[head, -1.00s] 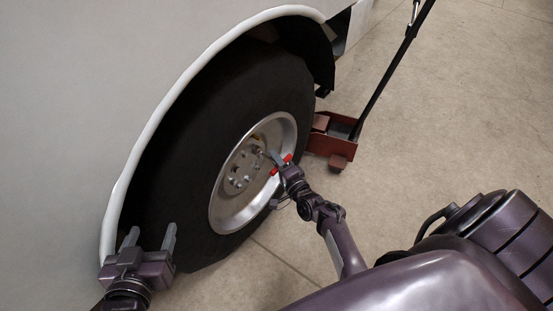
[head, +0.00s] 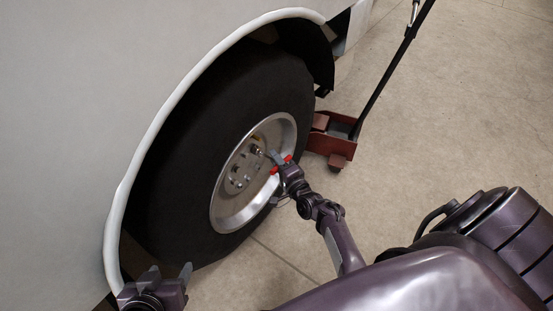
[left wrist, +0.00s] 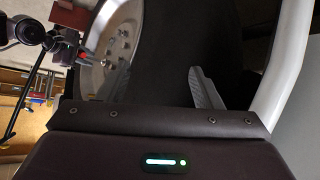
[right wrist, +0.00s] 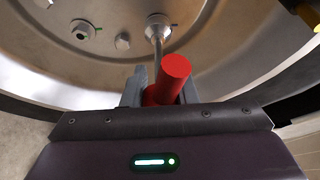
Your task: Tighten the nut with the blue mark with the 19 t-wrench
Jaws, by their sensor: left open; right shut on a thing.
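The wheel (head: 232,222) has a silver rim with several nuts around its hub (head: 243,170). My right gripper (head: 278,163) is shut on the red-handled T-wrench (right wrist: 172,75) in front of the rim. The wrench's shaft runs toward the hub, and its socket end (right wrist: 158,28) is at one nut position; I cannot tell how fully it is seated. A nut with a green mark (right wrist: 82,31) and a plain bolt head (right wrist: 123,41) are left of it. No blue mark can be made out. My left gripper (head: 170,273) is open and empty, low beside the tyre.
A red floor jack (head: 333,140) with a long black handle stands right of the wheel. The white wheel-arch edge (head: 130,180) curves over the tyre, close to my left gripper. The concrete floor (head: 440,130) to the right is clear.

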